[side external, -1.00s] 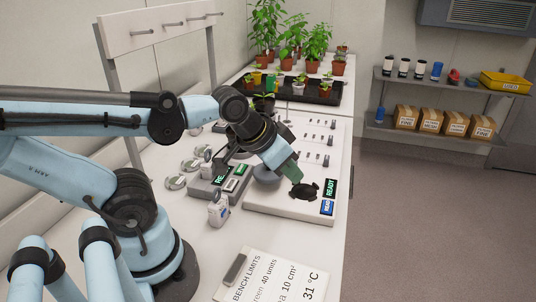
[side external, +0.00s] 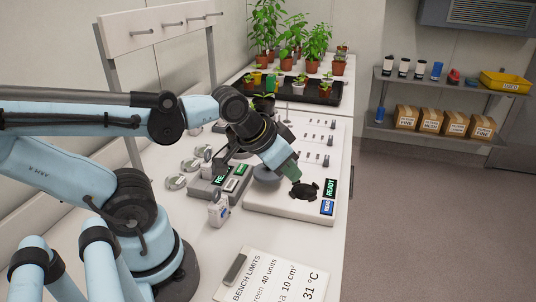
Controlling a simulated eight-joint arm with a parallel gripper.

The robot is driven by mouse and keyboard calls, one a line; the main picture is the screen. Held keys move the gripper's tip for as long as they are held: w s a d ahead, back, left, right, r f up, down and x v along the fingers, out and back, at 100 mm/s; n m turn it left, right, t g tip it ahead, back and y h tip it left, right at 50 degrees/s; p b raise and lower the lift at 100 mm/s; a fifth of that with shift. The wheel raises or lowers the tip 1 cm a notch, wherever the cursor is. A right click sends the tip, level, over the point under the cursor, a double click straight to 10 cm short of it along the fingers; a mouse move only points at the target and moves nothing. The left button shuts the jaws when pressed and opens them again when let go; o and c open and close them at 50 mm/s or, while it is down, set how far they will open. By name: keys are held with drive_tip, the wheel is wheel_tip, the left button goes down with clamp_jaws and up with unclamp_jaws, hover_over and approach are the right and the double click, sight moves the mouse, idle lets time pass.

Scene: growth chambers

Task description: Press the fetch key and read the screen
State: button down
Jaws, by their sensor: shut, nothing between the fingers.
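My gripper (side external: 291,172) is at the end of the arm, low over the work. Its fingers are small and hard to make out; it looks shut and empty. A white instrument (side external: 290,208) lies below it, with a black lobed plate (side external: 303,190), a screen (side external: 330,188) reading READY in green, and a blue label or key (side external: 327,207). A grey unit (side external: 205,187) to the left has a green-lit screen (side external: 221,173), partly hidden by the arm, and a second small green panel (side external: 240,170). I cannot read any key as fetch.
A grey round disc (side external: 266,175) is beside my gripper. A small white container (side external: 218,211) stands in front of the grey unit. A BENCH LIMITS card (side external: 275,278) lies at the front. Potted plants and a black tray (side external: 325,95) stand at the back. The floor at right is clear.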

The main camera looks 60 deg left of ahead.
idle(0.4)
drive_tip(key=n, duration=0.8)
hover_over(229, 184)
drive_tip(key=shift+a+r+h, duration=0.1)
drive_tip(key=shift+r+h, duration=0.15)
drive_tip(key=shift+h, duration=0.05)
drive_tip(key=shift+f, duration=0.15)
drive_tip(key=shift+f, duration=4.25)
drive_tip(key=shift+f, duration=0.15)
drive_tip(key=shift+f, duration=0.3)
